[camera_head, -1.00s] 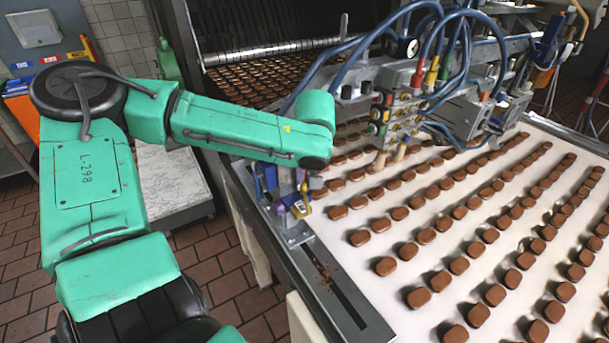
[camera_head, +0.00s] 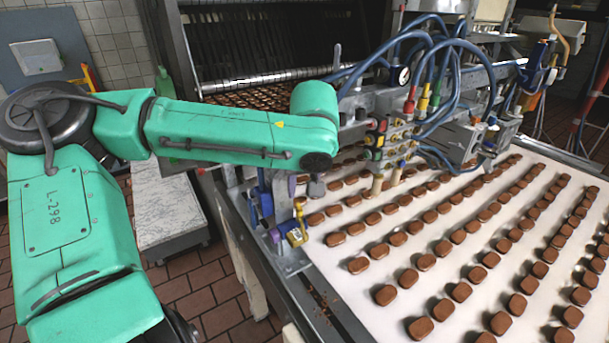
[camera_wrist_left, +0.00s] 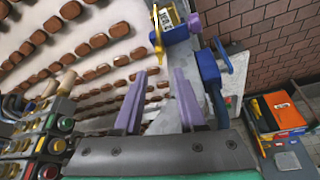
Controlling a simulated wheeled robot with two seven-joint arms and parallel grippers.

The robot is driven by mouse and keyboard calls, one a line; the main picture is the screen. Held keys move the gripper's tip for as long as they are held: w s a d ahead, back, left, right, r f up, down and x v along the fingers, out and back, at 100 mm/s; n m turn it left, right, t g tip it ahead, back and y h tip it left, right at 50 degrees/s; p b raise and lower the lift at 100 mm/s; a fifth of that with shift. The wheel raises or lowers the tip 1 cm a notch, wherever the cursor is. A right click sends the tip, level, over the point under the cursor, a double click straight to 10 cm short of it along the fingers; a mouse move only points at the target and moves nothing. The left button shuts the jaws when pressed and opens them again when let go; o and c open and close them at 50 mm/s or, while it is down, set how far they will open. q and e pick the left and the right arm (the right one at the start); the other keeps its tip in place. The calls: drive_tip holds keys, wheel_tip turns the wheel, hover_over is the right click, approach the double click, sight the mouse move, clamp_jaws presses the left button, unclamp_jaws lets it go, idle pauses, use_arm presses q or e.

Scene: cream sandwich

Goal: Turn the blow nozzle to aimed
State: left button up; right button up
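The fitting at the belt's near left corner has a blue body (camera_head: 265,205), a purple knob and a yellow labelled block (camera_head: 297,236); I take it for the blow nozzle. In the left wrist view its yellow block (camera_wrist_left: 165,19) and blue body (camera_wrist_left: 177,34) show beyond the fingers. My left gripper (camera_head: 303,188) hangs under the green arm, just above and beyond the fitting in the head view. In the left wrist view its two purple fingers (camera_wrist_left: 159,76) stand apart with nothing gripped. Its fingertips are partly hidden in the head view. My right gripper is not seen.
A valve block (camera_head: 390,145) with coloured fittings and blue hoses stands to the right of my gripper. Rows of chocolate pieces (camera_head: 425,262) lie on the white belt. A pale slab-topped stand (camera_head: 165,205) is left of the belt, above the tiled floor.

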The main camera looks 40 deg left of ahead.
use_arm(q)
drive_tip(key=v, duration=0.8)
